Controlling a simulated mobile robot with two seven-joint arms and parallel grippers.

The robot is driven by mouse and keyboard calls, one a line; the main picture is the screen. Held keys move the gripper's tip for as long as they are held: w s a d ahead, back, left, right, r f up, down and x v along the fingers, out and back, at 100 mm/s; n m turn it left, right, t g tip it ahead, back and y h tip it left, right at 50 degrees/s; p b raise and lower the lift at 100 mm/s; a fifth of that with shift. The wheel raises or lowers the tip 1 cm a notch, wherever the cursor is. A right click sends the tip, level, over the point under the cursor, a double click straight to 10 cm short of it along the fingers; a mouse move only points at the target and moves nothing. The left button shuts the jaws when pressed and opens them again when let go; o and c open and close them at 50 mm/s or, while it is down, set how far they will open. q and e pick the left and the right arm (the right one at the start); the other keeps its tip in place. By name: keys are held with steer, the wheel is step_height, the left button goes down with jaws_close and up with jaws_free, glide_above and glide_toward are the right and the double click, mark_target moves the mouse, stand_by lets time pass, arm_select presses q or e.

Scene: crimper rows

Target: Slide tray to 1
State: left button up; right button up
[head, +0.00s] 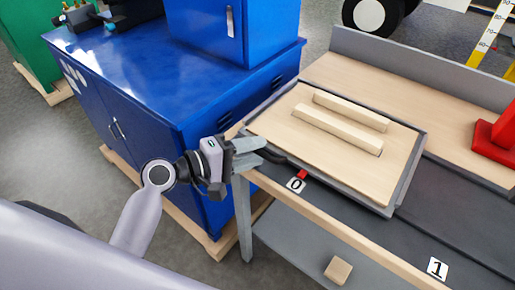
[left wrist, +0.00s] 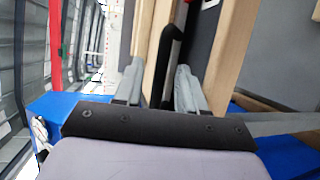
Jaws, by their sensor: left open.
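The tray (head: 407,185) has a grey rim and a wooden plate with two pale wooden bars (head: 338,128). It sits on the dark track of the bench, its red pointer (head: 303,174) beside the label 0 (head: 296,185). The label 1 (head: 437,268) is farther right along the front edge. My left gripper (head: 264,151) is at the tray's front left corner, by a black handle (head: 279,157). In the left wrist view the handle (left wrist: 169,48) runs between the open fingers (left wrist: 158,82), closer to the right one. Contact cannot be told. My right gripper is out of view.
A blue cabinet (head: 150,80) stands left of the bench. A red object (head: 497,136) stands on the bench at the right, behind the track. The track (head: 460,220) right of the tray looks clear. A small wooden block (head: 338,270) lies on the lower shelf.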

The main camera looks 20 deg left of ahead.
arm_select(q)
steer(key=shift+x, duration=0.75)
jaws_close()
steer(key=shift+d, duration=0.1)
